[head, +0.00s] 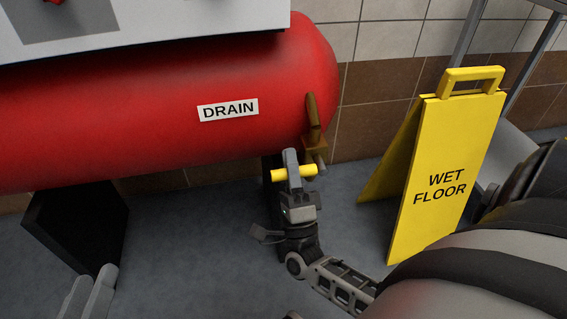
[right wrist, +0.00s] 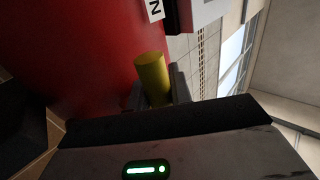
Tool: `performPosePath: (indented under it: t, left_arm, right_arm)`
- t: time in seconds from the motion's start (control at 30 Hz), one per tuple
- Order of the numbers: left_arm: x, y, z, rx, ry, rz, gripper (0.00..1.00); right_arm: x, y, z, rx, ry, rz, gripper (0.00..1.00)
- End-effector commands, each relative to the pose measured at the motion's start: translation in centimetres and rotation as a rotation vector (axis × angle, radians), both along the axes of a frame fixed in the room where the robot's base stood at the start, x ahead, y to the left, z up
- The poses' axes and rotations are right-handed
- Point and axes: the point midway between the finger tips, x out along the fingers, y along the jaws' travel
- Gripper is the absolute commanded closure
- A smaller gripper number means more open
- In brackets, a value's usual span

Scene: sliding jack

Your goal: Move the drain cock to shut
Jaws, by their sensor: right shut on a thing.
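The brass drain cock (head: 315,145) sits at the right end of the red tank, near the DRAIN label (head: 228,110). A brass arm stands up from its body. Just below and left of it is a yellow grip (head: 308,171), lying crosswise in the head view. My right gripper (head: 292,166) is shut on this grip, with its ends sticking out on both sides. In the right wrist view the yellow grip (right wrist: 151,75) stands between the fingers. How the grip joins the cock is hidden. My left gripper (head: 92,290) shows only its fingertips at the bottom left, away from the cock.
The red tank (head: 120,110) fills the upper left, with a dark support (head: 75,225) below. A yellow wet floor sign (head: 440,170) stands right of the cock, close to my right arm. A tiled wall (head: 380,95) is behind. Grey floor below the tank is open.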

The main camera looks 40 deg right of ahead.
Motion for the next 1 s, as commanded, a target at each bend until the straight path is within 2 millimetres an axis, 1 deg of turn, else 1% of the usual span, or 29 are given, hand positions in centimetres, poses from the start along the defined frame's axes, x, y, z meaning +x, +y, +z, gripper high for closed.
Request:
performPosePath:
  t: [0.37, 0.4, 0.47, 0.5, 0.7, 0.83, 1.0]
  left_arm:
    - [0.0, 0.0, 0.2, 0.000, -0.006, -0.001, 0.64]
    - [0.0, 0.0, 0.3, -0.001, -0.007, -0.001, 0.64]
    - [0.0, 0.0, 0.3, -0.001, -0.008, -0.001, 0.64]
    - [0.0, 0.0, 0.4, -0.002, -0.009, -0.001, 0.64]
    - [-0.1, 0.0, 0.5, -0.002, -0.010, -0.002, 0.64]
    - [-0.1, -0.1, 0.2, 0.000, -0.007, -0.004, 0.64]
    - [-0.1, 0.0, -0.8, 0.000, -0.006, -0.003, 0.64]
  right_arm:
    - [-0.1, -0.1, 0.1, 0.015, -0.011, 0.000, 1.00]
    - [-0.1, -0.1, 0.1, 0.015, -0.011, 0.000, 0.76]
    - [-0.1, -0.1, 0.1, 0.015, -0.010, -0.001, 0.59]
    - [-0.1, -0.1, 0.1, 0.013, -0.010, -0.001, 0.57]
    - [0.0, -0.1, 0.1, 0.011, -0.007, 0.000, 0.57]
    - [-0.1, 0.0, -0.1, 0.010, -0.007, 0.001, 0.57]
    - [-0.3, 0.5, -1.2, 0.011, -0.005, 0.004, 0.57]
